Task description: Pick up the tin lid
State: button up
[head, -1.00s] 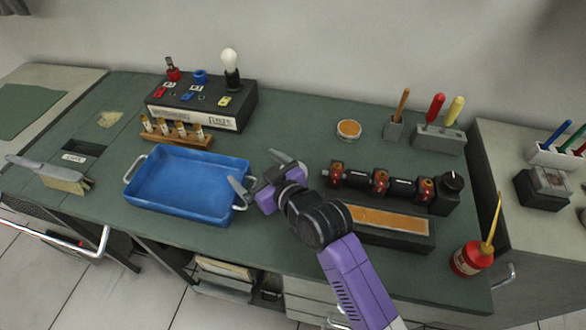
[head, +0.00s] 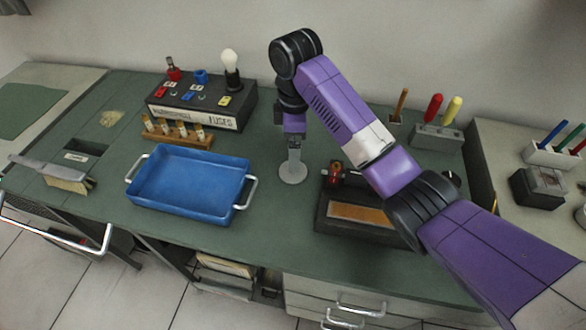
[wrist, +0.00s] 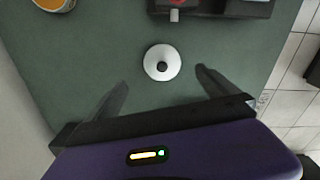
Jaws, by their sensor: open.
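The tin lid is a pale round disc with a small dark-centred knob. In the wrist view the lid (wrist: 162,62) lies flat on the green bench top, framed by the two fingers and a little beyond their tips. In the head view the lid (head: 292,174) shows just under my gripper (head: 295,152), which points straight down. My gripper also shows in the wrist view (wrist: 161,80), its fingers spread wide with nothing between them. I cannot tell the exact height of the fingertips above the lid.
A blue tray (head: 188,205) stands left of the lid. A dark holder with an orange strip (head: 365,212) stands close on the right, partly behind my arm. A fuse box (head: 202,103) is at the back. The orange-filled tin (wrist: 54,4) shows at the wrist view's top left.

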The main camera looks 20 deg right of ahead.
jog(key=shift+s+d+f, duration=0.15)
jog(key=shift+s, duration=0.05)
jog(key=shift+f, duration=0.4)
jog(key=shift+d+f+p, duration=0.1)
jog(key=shift+f+p, duration=0.8)
jog(key=shift+f, duration=2.45)
jog(key=shift+c, duration=0.2)
jog(key=c, duration=1.4)
jog(key=shift+r, duration=0.1)
